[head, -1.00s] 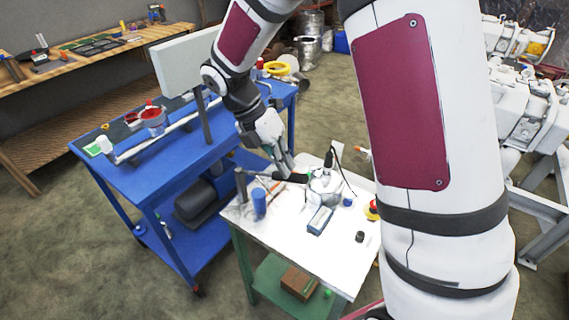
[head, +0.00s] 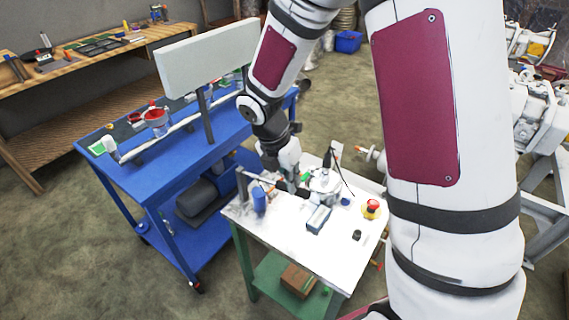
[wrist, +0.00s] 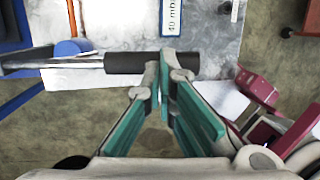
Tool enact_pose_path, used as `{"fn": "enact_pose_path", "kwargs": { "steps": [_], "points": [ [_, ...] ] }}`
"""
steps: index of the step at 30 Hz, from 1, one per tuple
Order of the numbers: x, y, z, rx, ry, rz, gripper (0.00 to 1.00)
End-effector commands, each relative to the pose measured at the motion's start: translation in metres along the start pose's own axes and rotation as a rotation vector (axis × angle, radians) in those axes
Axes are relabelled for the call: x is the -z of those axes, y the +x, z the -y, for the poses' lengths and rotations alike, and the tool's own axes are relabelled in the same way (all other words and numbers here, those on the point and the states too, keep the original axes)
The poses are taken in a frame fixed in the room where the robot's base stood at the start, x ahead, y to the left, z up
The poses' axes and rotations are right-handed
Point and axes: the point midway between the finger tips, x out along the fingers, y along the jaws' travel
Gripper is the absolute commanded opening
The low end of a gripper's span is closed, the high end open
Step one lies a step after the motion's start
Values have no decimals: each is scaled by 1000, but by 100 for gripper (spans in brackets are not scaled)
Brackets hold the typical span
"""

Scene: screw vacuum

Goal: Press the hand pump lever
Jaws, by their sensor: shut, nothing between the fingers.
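The hand pump lever is a metal rod with a black grip. In the wrist view the black grip (wrist: 125,62) lies crosswise and its rod runs to the left edge. In the head view the rod (head: 264,181) reaches right from a grey post (head: 241,184) at the table's left side. My gripper (wrist: 160,62) is shut and empty, its green-padded fingertips overlapping the grip's right half in the wrist view. I cannot tell whether they touch it. In the head view my gripper (head: 291,188) is low over the table and hides part of the lever.
The white table (head: 290,238) also holds a blue cylinder (head: 259,200), a blue-and-white box (head: 319,218), a metal vessel (head: 325,187) with a black cable, and a red-and-yellow button (head: 371,208). A blue cart (head: 120,176) stands behind left.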

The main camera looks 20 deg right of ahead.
Motion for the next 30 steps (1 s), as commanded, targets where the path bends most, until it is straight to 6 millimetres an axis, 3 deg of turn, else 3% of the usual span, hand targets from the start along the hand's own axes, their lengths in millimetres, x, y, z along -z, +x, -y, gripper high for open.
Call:
{"fn": "enact_pose_path", "kwargs": {
  "steps": [12,30],
  "points": [
    [10,52,3,10,-5,-1,0],
    [15,69,4,16,-3,-6,0]
  ]
}}
